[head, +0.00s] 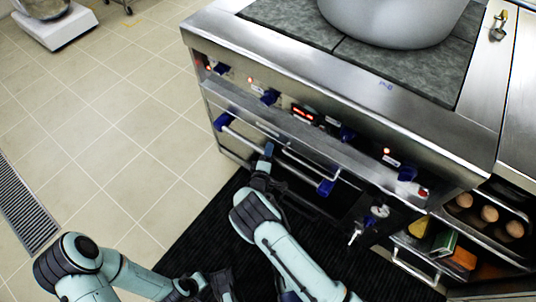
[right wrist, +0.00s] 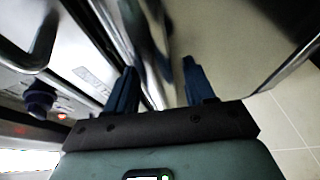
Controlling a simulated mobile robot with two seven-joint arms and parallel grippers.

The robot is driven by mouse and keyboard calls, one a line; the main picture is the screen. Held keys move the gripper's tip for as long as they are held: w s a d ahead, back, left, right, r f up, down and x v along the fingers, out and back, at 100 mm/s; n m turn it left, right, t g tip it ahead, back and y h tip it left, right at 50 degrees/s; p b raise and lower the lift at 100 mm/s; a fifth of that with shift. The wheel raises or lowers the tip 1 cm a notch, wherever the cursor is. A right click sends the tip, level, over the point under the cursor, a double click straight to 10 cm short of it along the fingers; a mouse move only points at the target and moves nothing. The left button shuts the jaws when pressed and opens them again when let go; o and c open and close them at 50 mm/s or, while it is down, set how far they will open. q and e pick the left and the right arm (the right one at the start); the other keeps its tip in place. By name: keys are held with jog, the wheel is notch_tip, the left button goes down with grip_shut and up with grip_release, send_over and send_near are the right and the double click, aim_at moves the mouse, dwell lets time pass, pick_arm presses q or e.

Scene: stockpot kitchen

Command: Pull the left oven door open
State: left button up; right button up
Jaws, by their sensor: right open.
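The left oven door (head: 239,143) is in the stove front in the head view, below the control panel. Its bar handle (head: 243,138) slopes down to the right between blue end mounts. My right gripper (head: 267,153) is at the middle of this handle and hides part of it. In the right wrist view, the two blue fingers of my right gripper (right wrist: 162,88) are apart, with a shiny metal bar or edge between them. I cannot tell if they touch it. Whether the door stands ajar is unclear. My left gripper (head: 222,286) is low over the dark mat, its fingers unclear.
A large stockpot (head: 392,20) stands on the cooktop. Blue knobs (head: 270,97) line the panel. A black mat (head: 185,252) lies before the stove. An open shelf (head: 470,240) with food is at the right.

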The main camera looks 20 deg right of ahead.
grip_shut()
jog(key=shift+a, duration=0.1)
